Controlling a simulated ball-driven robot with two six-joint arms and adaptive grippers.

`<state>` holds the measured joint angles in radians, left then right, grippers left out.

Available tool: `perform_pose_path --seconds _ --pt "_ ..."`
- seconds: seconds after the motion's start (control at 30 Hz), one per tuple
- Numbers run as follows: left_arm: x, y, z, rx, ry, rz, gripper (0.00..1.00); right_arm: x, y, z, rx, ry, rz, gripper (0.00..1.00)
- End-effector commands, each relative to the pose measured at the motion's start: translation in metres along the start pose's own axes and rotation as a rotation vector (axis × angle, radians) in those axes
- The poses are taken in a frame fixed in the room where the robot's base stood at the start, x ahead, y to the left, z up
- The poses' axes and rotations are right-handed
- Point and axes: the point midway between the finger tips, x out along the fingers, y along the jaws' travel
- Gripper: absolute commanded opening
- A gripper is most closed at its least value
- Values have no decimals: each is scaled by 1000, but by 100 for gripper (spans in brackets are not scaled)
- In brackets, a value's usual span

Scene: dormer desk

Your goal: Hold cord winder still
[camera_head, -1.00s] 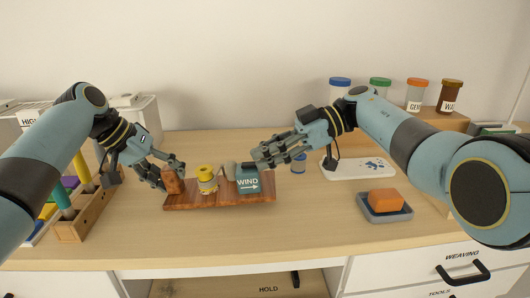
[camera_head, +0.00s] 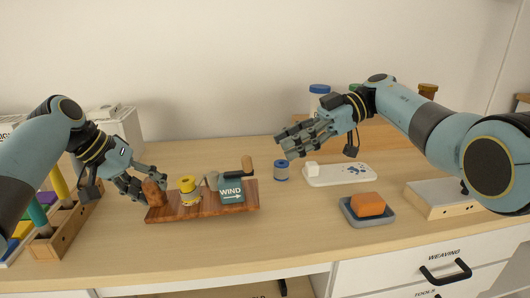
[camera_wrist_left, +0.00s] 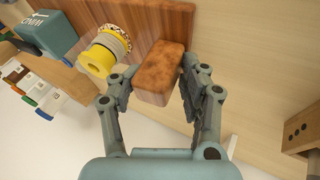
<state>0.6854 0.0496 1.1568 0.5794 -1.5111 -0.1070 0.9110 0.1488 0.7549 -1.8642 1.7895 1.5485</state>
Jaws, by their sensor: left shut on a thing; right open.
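The cord winder is a reddish wooden board (camera_head: 170,214) on the desk, also seen in the left wrist view (camera_wrist_left: 172,20). A brown block (camera_head: 154,193) stands at its left end, a yellow spool (camera_head: 189,188) beside it, and a teal box marked WIND (camera_head: 231,189) with a wooden-handled crank (camera_head: 248,166) at the right. My left gripper (camera_head: 150,189) is shut on the brown block; in the left wrist view its fingers flank the block (camera_wrist_left: 158,80). My right gripper (camera_head: 288,142) is open and empty, above the desk to the right of the crank.
A blue spool (camera_head: 281,171) stands right of the winder. A wooden rack (camera_head: 66,232) with coloured pegs stands at the left. The front middle desk is clear.

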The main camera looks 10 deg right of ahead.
Motion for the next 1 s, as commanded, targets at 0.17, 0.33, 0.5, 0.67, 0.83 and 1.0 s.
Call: perform_pose_path --seconds 0.17,0.33,0.5,0.67,0.83,1.0 --pt "4 -2 4 -5 -9 0 0 -21 0 1 0 -1 0 43" --pt "4 -2 4 -5 -9 0 0 -26 0 0 -1 0 0 43" --pt "4 -2 4 -5 -9 0 0 -25 0 0 -1 0 0 41" --pt "4 -2 4 -5 -9 0 0 -25 3 0 -53 -1 14 20" --pt "4 -2 4 -5 -9 1 0 -39 45 -37 -445 -50 213 0" --pt "4 -2 4 -5 -9 1 0 -35 59 -61 -951 -169 471 0"
